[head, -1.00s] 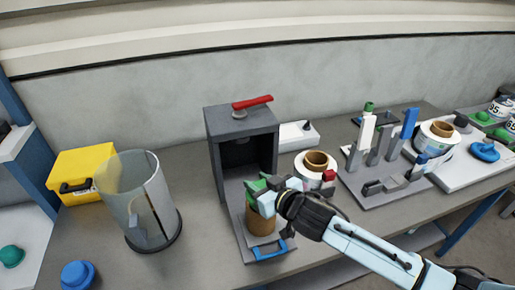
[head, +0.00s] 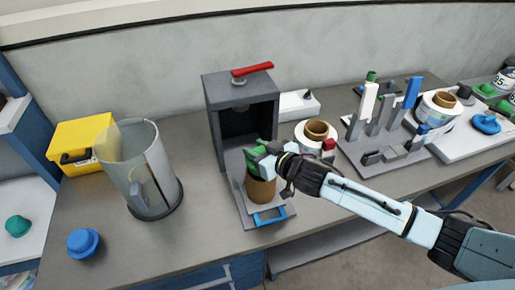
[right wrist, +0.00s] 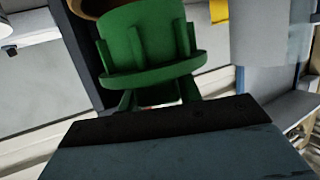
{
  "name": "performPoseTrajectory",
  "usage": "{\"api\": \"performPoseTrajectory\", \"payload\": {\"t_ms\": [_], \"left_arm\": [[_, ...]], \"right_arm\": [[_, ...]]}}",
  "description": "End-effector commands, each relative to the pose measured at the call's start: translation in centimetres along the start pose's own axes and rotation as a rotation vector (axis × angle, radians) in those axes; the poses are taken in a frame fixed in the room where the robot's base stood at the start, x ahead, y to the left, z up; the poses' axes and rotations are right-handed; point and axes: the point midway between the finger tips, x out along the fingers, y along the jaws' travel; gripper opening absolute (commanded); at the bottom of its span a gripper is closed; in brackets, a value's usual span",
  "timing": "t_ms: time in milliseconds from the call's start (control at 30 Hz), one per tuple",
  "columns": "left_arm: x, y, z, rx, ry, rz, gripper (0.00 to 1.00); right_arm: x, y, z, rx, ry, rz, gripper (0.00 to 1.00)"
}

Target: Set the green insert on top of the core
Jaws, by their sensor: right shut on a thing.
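The green insert (head: 255,160) is at the top of the brown core (head: 261,190). The core stands upright on the grey sliding tray (head: 246,212) of the press. My right gripper (head: 268,153) comes in from the right and is shut on the insert. In the right wrist view the ribbed, flanged insert (right wrist: 150,50) fills the upper middle, and a brown rim of the core (right wrist: 95,6) shows at the top edge. Whether the insert rests on the core or hovers just over it I cannot tell. My left gripper is out of view.
The grey press (head: 240,100) with a red lever (head: 252,69) stands behind the core. A clear cylinder (head: 145,170) and a yellow box (head: 82,143) are at left. A labelled reel (head: 316,135) and a tool rack (head: 385,150) are at right. A blue handle (head: 269,216) fronts the tray.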

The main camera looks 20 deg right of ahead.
Motion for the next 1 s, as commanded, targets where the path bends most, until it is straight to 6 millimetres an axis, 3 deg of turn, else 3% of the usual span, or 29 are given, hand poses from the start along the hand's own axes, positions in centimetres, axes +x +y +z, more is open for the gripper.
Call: {"api": "performPoseTrajectory", "payload": {"t_ms": [167,1000], "left_arm": [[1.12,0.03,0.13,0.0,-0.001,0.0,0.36],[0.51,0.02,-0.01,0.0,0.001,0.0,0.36]], "right_arm": [[0.32,0.03,0.98,-0.001,0.001,0.0,0.1],[0.25,0.0,0.86,0.001,0.001,0.0,0.1]]}}
